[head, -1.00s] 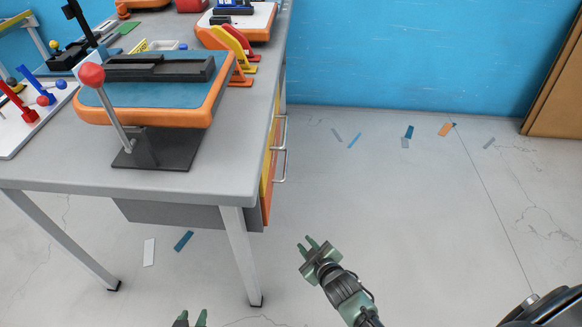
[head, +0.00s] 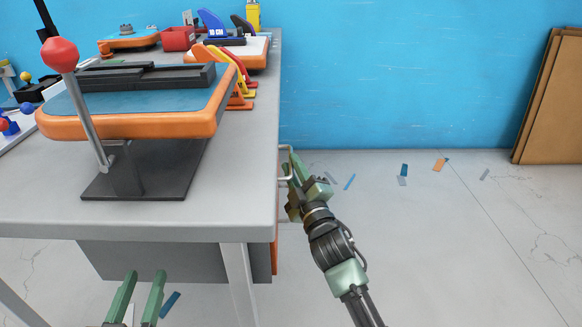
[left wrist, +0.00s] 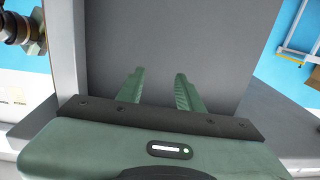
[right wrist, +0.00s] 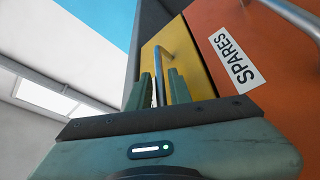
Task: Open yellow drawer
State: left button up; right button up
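The yellow drawer (right wrist: 190,48) shows in the right wrist view, with its front looking flush beside the orange drawer. Its metal handle (right wrist: 173,58) sticks out from the front; in the head view a handle (head: 284,149) stands out at the table's right side. My right gripper (head: 291,168) is at that handle, and the right wrist view has the bar between its fingers (right wrist: 162,90). I cannot tell if they are clamped on it. My left gripper (head: 138,296) is open and empty, low in front of the table; its fingers (left wrist: 160,90) show apart.
The orange drawer (right wrist: 212,35) with a "SPARES" label and its own handle is right beside the yellow one. The grey table (head: 240,205) carries an orange-edged press with a red-knobbed lever (head: 60,56). Floor right of the table is clear apart from flat scraps; brown boards (head: 550,100) lean at the wall.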

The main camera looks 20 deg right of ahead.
jog(key=shift+w+r, duration=0.15)
jog(key=shift+w, duration=0.5)
grip_shut()
dwell(1.0)
